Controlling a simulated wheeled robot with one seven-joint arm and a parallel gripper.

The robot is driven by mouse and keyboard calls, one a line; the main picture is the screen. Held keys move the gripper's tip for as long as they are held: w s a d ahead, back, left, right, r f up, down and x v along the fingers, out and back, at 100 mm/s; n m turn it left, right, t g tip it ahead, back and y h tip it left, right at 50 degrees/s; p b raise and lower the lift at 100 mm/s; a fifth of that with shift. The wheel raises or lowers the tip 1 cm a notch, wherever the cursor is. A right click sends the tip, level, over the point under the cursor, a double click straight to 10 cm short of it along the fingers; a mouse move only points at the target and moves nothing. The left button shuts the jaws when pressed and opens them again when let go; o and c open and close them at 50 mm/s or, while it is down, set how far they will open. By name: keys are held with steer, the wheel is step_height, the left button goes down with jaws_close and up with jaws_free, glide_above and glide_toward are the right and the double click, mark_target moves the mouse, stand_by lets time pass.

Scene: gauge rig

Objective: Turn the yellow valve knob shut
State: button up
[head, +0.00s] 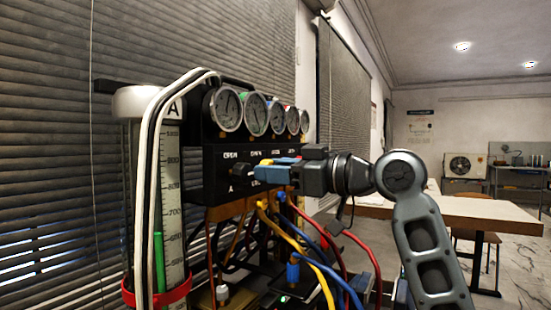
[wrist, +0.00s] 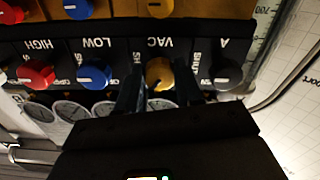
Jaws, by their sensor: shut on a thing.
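The yellow valve knob (wrist: 159,73) sits on the black panel (wrist: 120,50) under the label VAC, which reads upside down in the wrist view. A small pale mark shows near its lower rim. My gripper (wrist: 158,82) has one finger on each side of the knob and is shut on it. In the head view, a bit of the yellow knob (head: 266,162) shows at the tips of my gripper (head: 272,173), which reaches the panel from the right. The fingers hide most of the knob there.
A black knob (wrist: 227,74) and a blue knob (wrist: 94,75) flank it closely; a red knob (wrist: 35,75) is farther left. Several round gauges (head: 224,108) top the panel. A clear scaled cylinder (head: 172,200) stands left. Coloured hoses (head: 300,248) hang below my gripper.

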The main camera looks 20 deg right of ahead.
steer(key=shift+m+p, duration=4.95)
steer(key=shift+m, duration=0.55)
steer(key=shift+f, duration=0.1)
steer(key=o, duration=1)
steer(key=shift+o, duration=0.2)
steer(key=b+v, duration=0.1)
steer(key=v, duration=0.6)
steer(key=shift+s+d+b, duration=0.25)
steer(key=shift+s+b, duration=0.05)
steer(key=shift+b, duration=0.05)
